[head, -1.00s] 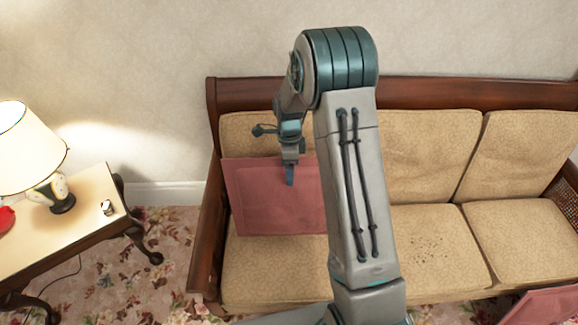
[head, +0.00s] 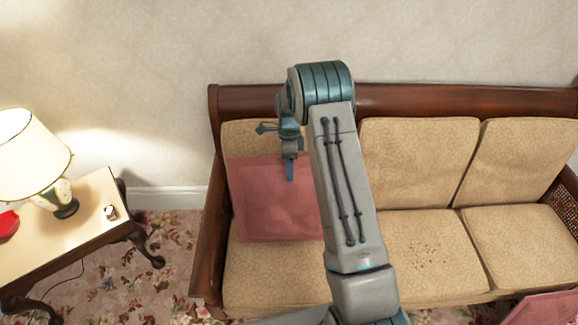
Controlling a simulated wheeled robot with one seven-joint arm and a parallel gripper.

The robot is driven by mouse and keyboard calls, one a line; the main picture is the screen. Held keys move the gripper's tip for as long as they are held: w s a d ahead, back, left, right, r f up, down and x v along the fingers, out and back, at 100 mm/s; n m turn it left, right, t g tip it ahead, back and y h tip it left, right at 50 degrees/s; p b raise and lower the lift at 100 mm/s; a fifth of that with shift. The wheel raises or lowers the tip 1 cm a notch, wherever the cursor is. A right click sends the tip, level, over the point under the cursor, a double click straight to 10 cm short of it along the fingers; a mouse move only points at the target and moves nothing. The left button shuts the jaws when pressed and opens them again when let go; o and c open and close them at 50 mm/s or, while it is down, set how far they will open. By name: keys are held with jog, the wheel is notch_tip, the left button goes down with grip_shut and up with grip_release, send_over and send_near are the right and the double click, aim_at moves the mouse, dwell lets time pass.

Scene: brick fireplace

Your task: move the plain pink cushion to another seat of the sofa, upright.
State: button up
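The plain pink cushion (head: 268,212) is at the left seat of the sofa (head: 400,98), in front of the tan back cushion; my arm hides its right part. My gripper (head: 290,172) points down at the cushion's upper edge, with one blue finger showing in front of the pink face. The other finger is not visible, so I cannot tell whether the gripper is shut on the cushion. The middle seat (head: 425,250) and the right seat (head: 515,240) are bare, apart from dark specks on the middle one.
A side table (head: 75,235) with a lit lamp (head: 28,155), a red object (head: 8,224) and a small item (head: 110,212) stands left of the sofa. Another pink piece (head: 550,308) shows at the bottom right. Wooden armrests bound the sofa at both ends.

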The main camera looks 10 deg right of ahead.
jog(key=shift+w, duration=0.15)
jog(key=shift+w+d+f+b, duration=0.1)
jog(key=shift+w+d, duration=0.05)
jog(key=shift+w, duration=0.6)
jog(key=shift+w+d+f+b, duration=0.1)
jog(key=shift+w+d+f, duration=0.1)
jog(key=shift+w, duration=0.55)
jog(key=shift+w+d+f+b, duration=0.1)
jog(key=shift+w+d, duration=0.05)
jog(key=shift+w, duration=0.7)
jog(key=shift+c, duration=1)
jog(key=o, duration=1.9)
jog(key=s+p+v, duration=0.2)
jog(key=p+v, duration=0.3)
jog(key=v, duration=0.4)
jog(key=shift+a+r, duration=0.15)
jog(key=shift+r, duration=0.5)
